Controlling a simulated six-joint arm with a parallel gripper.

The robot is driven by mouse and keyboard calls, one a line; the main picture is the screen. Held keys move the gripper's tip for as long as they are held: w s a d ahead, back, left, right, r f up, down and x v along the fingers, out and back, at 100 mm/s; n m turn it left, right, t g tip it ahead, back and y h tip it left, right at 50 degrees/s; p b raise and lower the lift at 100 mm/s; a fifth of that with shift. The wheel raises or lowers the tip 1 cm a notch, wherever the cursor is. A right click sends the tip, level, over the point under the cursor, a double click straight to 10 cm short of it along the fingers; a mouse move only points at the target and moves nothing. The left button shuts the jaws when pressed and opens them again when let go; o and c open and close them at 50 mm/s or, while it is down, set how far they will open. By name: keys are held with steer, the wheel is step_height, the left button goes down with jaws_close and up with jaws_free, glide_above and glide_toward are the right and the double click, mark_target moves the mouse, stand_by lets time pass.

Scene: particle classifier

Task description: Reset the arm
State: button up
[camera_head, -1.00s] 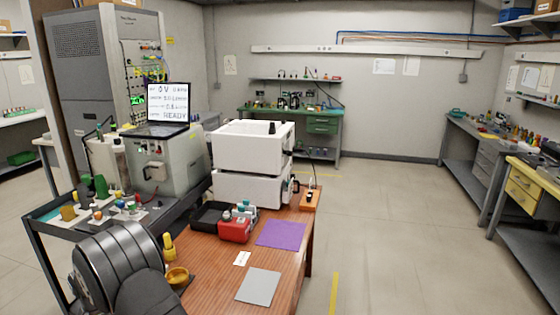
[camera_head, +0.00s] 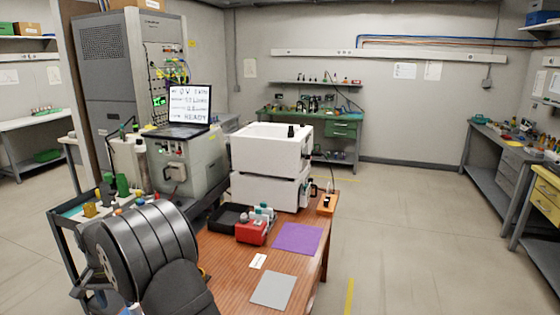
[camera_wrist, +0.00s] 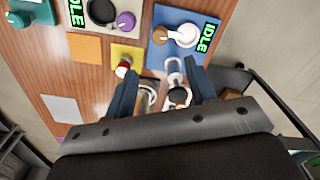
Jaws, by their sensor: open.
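My arm (camera_head: 150,250) fills the lower left of the head view, a dark ribbed body in front of the wooden table. My gripper (camera_wrist: 163,88) shows in the wrist view with its two blue-grey fingers spread apart. Between and just beyond the fingers are pale ring-shaped parts and a dark round piece (camera_wrist: 179,97). I cannot tell what these are or whether the fingers touch them. A small red cylinder (camera_wrist: 123,68) stands close to the left finger. The gripper itself does not show in the head view.
The wooden table (camera_head: 225,262) carries a white box stack (camera_head: 262,158), a red box (camera_head: 251,232), a purple mat (camera_head: 298,238) and a grey plate (camera_head: 272,290). The wrist view shows a blue pad (camera_wrist: 158,58) and an orange pad (camera_wrist: 87,48). Floor to the right is clear.

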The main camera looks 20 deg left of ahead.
step_height(320, 180, up, 5)
step_height(320, 180, down, 18)
steer(key=shift+r, duration=0.2)
steer(key=shift+f+n, duration=0.1)
steer(key=shift+n, duration=0.2)
steer(key=n, duration=1.5)
steer(key=shift+n, duration=0.3)
